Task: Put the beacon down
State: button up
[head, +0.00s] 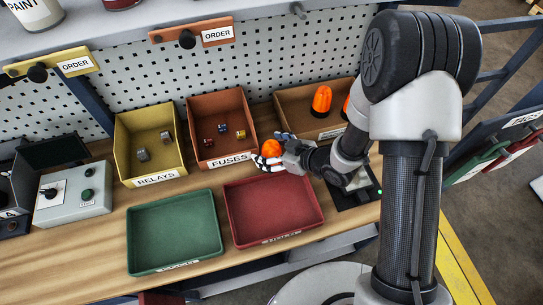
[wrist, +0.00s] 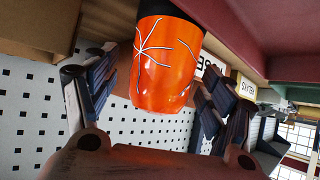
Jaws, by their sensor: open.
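An orange beacon (head: 271,147) is between the fingers of my gripper (head: 268,154), above or just behind the back edge of the red tray (head: 275,238). In the wrist view the beacon (wrist: 165,65) has a black base and white crack-like lines on its orange dome. The picture is upside down there, so the base points downward. The fingers stand apart on either side of the dome, with a gap visible at least on the left. What the base rests on is hidden. The green tray (head: 175,265) is empty, and so is the red tray.
A brown bin (head: 290,98) holds other orange beacons (head: 322,99). The fuses bin (head: 235,104) and yellow relays bin (head: 139,117) hold small parts. A grey control box (head: 75,207) stands left. A dark device (head: 350,195) lies under my arm. Pegboard rises behind.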

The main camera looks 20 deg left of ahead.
jog(key=shift+c, duration=0.3)
jog(key=shift+r, duration=0.1)
jog(key=c, duration=1.3)
